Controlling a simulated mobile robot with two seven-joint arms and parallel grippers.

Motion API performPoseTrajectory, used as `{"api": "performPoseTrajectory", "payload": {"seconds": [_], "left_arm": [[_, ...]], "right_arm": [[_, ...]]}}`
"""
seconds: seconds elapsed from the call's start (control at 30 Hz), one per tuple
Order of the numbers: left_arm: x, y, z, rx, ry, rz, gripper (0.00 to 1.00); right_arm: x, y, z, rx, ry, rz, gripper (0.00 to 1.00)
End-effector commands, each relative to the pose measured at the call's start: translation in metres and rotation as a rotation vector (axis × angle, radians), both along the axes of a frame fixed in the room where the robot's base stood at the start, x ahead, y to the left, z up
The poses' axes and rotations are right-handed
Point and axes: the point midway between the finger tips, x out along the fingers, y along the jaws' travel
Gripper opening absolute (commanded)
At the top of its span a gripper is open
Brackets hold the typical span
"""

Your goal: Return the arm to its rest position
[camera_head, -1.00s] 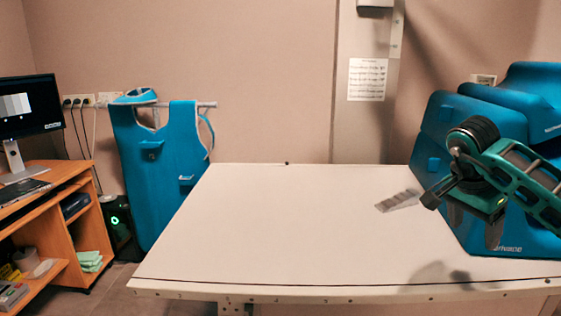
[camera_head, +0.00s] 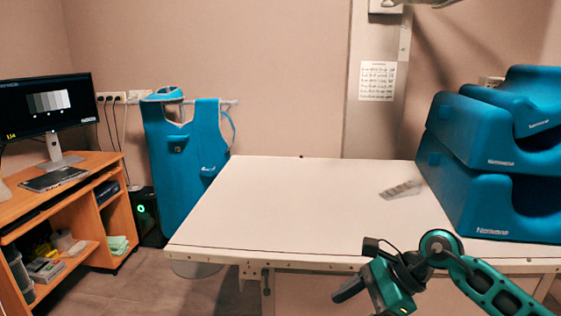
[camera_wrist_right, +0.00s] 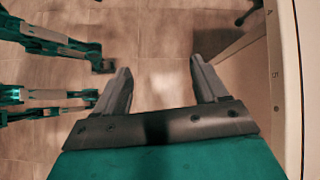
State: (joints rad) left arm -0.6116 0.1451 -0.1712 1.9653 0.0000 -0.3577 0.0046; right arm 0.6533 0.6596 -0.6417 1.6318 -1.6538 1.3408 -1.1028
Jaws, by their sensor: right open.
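My right arm enters the head view from the lower right. Its gripper (camera_head: 350,289) is low, in front of the table's front edge and apart from the tabletop. In the right wrist view the right gripper (camera_wrist_right: 160,66) has its two fingers spread, with only floor showing between them. It holds nothing. My left gripper does not show in the head view. Teal links at the left of the right wrist view look like parts of my own body.
The white table (camera_head: 290,205) holds a small grey strip (camera_head: 401,190) and stacked blue cushions (camera_head: 480,165) at right. A blue apron (camera_head: 187,165) hangs behind. A wooden desk (camera_head: 75,200) with a monitor (camera_head: 48,105) stands at left. The table's side (camera_wrist_right: 285,90) is close right of the gripper.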

Motion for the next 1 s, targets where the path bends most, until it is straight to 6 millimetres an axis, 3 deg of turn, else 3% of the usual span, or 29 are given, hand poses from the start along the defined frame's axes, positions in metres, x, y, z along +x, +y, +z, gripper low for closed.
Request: {"api": "performPoseTrajectory", "payload": {"seconds": [0.03, 0.1, 0.2, 0.27, 0.37, 0.47, 0.57, 0.63, 0.67, 0.8, 0.9, 1.0], "left_arm": [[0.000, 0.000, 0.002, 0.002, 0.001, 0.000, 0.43], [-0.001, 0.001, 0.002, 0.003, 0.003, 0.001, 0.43], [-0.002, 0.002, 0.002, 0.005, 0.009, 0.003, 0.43], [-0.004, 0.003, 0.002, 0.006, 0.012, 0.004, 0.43], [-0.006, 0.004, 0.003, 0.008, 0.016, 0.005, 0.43], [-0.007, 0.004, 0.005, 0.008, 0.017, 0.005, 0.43], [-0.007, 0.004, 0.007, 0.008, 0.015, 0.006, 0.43], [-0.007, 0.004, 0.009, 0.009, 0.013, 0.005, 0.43], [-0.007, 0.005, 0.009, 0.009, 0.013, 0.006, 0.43], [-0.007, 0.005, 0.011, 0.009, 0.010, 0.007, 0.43], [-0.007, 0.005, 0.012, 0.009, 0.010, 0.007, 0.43], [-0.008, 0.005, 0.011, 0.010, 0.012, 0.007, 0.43]], "right_arm": [[-0.016, 0.032, 0.001, 0.177, 0.094, -0.063, 0.72], [-0.029, 0.063, 0.012, 0.414, 0.236, -0.175, 0.72], [-0.038, 0.088, 0.031, 0.738, 0.483, -0.363, 0.72], [-0.038, 0.092, 0.040, 0.920, 0.649, -0.491, 0.72], [-0.034, 0.081, 0.043, 1.207, 0.954, -0.722, 0.72], [-0.030, 0.055, 0.027, 1.470, 1.281, -0.975, 0.72], [-0.036, 0.023, -0.011, 1.710, 1.622, -1.251, 0.72], [-0.050, 0.000, -0.046, 1.862, 1.858, -1.453, 0.72], [-0.059, -0.008, -0.062, -1.920, -1.953, 1.536, 0.72], [-0.110, -0.033, -0.126, -1.516, -1.650, 1.337, 0.72], [-0.140, -0.040, -0.153, -1.350, -1.509, 1.245, 0.72], [-0.158, -0.043, -0.167, -1.264, -1.432, 1.194, 0.72]]}}
